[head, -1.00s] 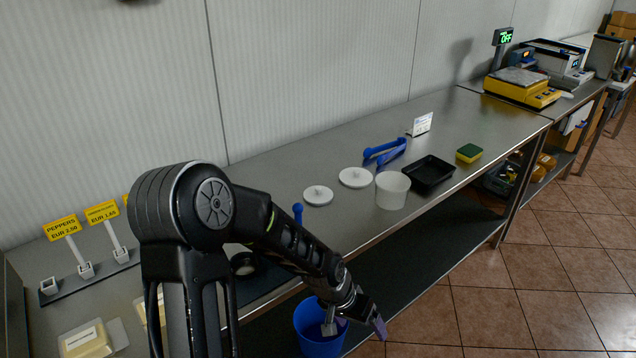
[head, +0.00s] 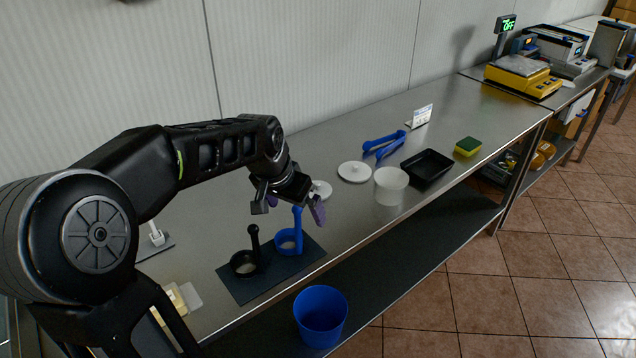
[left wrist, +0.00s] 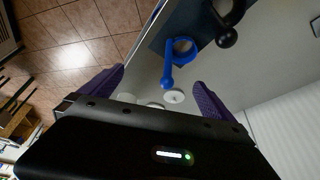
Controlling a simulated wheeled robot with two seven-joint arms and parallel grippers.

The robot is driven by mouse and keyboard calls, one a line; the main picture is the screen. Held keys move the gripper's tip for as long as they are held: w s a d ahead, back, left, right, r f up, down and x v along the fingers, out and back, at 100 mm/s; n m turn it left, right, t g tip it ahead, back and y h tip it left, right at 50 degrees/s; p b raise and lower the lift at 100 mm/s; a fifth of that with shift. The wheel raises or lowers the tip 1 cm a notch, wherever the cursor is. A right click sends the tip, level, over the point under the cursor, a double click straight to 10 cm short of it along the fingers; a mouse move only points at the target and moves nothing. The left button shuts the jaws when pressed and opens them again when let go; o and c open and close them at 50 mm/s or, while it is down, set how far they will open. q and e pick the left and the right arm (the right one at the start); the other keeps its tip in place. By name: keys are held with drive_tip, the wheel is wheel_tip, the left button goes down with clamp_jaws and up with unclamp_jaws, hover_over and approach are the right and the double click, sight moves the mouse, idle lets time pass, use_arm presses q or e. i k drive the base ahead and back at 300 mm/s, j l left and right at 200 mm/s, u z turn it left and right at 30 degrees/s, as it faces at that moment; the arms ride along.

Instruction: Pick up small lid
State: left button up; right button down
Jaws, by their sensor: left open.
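The small white lid (head: 322,188) lies on the steel counter, partly hidden behind my left gripper (head: 293,207) in the head view. A larger white lid with a knob (head: 354,172) lies just to its right. My left gripper is open and empty, with purple fingertips, held above the counter near the small lid and the blue ladle (head: 297,232). In the left wrist view, a white lid (left wrist: 174,96) shows between the open fingers, beyond the blue ladle's handle. Another white lid is partly cut off below it.
A white tub (head: 391,186), black tray (head: 427,168), blue tongs (head: 384,144) and sponge (head: 468,146) stand to the right. A black ladle (head: 244,263) and the blue ladle stand on a dark mat (head: 295,267). A blue bin (head: 320,318) is below the counter's front edge.

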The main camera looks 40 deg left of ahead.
sight(323, 189)
drive_tip(key=i+j, duration=0.65)
drive_tip(key=i, duration=0.1)
